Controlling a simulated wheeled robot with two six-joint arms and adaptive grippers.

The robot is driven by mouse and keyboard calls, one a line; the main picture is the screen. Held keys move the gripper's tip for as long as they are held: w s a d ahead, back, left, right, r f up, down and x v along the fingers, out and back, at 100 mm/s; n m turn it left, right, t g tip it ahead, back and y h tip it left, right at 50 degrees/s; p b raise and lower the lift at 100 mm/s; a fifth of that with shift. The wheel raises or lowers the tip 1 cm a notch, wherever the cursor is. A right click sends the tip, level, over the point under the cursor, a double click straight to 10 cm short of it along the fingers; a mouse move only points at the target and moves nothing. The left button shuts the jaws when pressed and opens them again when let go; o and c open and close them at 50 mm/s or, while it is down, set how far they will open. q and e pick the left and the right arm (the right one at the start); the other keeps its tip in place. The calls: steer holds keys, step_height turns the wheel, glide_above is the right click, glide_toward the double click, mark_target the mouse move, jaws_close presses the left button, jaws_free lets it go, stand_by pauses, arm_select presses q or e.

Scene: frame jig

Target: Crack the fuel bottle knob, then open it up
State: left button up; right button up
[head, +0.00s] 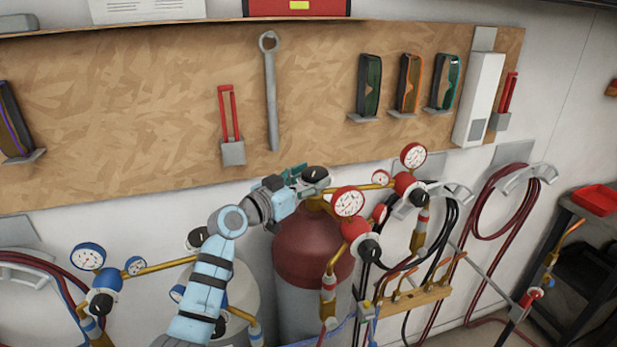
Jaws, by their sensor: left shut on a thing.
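The fuel bottle (302,259) stands against the wall in the middle of the head view, with a dark red top and a pale lower body. Its black knob (315,173) sits on the valve at the top. My left gripper (306,181) reaches up from the lower left and is shut on the knob; its fingers partly cover it. Red regulators with white gauges (348,202) stand right of the valve on brass fittings. My right gripper is out of view.
A pale bottle stands left of the fuel bottle, partly behind my left arm, with blue regulators (103,304) beside it. A wooden board (180,110) holds a wrench (270,95), goggles and red padlocks. Hoses (480,225) hang at right by a dark cart (585,265).

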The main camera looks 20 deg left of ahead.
mark_target(314, 174)
arm_select(q)
steer(key=n+y, duration=0.2)
steer(key=y, duration=0.1)
steer(key=n+t+y, duration=0.1)
steer(key=n+y, duration=0.1)
steer(key=y, duration=0.1)
steer(key=d+n+t+y, duration=0.1)
steer(key=y, duration=0.1)
steer(key=shift+s+r+n+y, duration=0.1)
steer(key=shift+r+n+y, duration=0.1)
steer(key=shift+n+y, duration=0.2)
steer(key=o, duration=0.8)
steer(key=shift+c, duration=0.2)
steer(key=o, duration=0.3)
steer(key=shift+o, duration=0.4)
steer(key=shift+f, duration=0.15)
step_height(314, 174, up, 10)
